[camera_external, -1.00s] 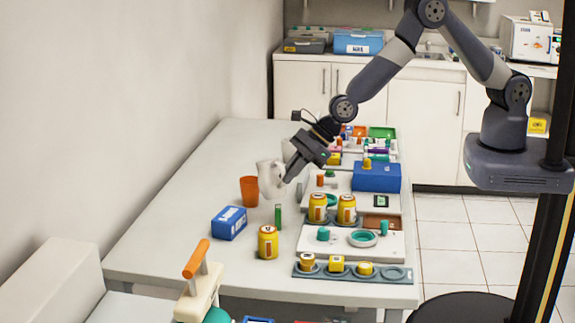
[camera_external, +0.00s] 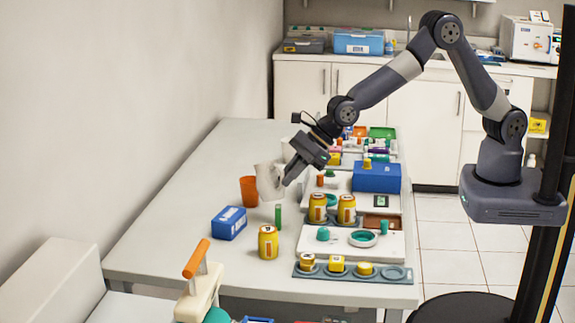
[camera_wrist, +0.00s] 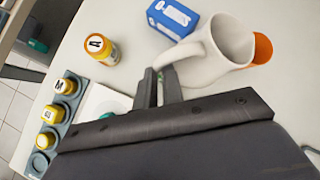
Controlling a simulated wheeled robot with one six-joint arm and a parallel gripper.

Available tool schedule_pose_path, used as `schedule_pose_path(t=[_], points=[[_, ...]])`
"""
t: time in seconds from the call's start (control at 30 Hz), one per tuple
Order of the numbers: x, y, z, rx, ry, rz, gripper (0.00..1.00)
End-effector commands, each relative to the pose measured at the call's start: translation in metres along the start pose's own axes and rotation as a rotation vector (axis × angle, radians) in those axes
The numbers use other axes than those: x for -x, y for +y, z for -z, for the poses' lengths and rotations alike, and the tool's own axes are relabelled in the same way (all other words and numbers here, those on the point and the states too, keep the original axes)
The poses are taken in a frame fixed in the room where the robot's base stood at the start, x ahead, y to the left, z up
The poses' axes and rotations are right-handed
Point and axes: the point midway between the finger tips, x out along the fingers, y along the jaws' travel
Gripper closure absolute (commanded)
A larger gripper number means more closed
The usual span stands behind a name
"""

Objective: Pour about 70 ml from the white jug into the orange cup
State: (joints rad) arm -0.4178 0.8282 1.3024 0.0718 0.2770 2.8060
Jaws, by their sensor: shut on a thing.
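The white jug (camera_external: 269,182) is near the left part of the table, with its handle toward my gripper. My gripper (camera_external: 289,180) is shut on the jug's handle. The jug looks nearly upright, with a slight lean; I cannot tell whether its base touches the table. The orange cup (camera_external: 249,192) stands upright just left of the jug. In the wrist view the jug (camera_wrist: 207,62) partly hides the orange cup (camera_wrist: 263,48), and my fingertips (camera_wrist: 160,76) are at the handle. The liquid level in either vessel cannot be made out.
A blue box (camera_external: 229,223) and a yellow jar (camera_external: 268,243) stand in front of the cup. A thin green item (camera_external: 278,216) stands near the jug. Trays with jars and a larger blue box (camera_external: 377,177) fill the right side. The table's left side is clear.

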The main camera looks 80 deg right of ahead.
Motion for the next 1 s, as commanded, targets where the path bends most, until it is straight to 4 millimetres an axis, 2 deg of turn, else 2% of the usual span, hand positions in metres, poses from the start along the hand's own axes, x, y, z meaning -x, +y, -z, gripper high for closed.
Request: schedule_pose_path(t=[0.77, 1.0], points=[[0.0027, -0.0017, 0.0088, 0.013, -0.002, 0.064, 1.0], [-0.0009, -0.0005, 0.0057, 0.023, -0.005, 0.07, 1.0]])
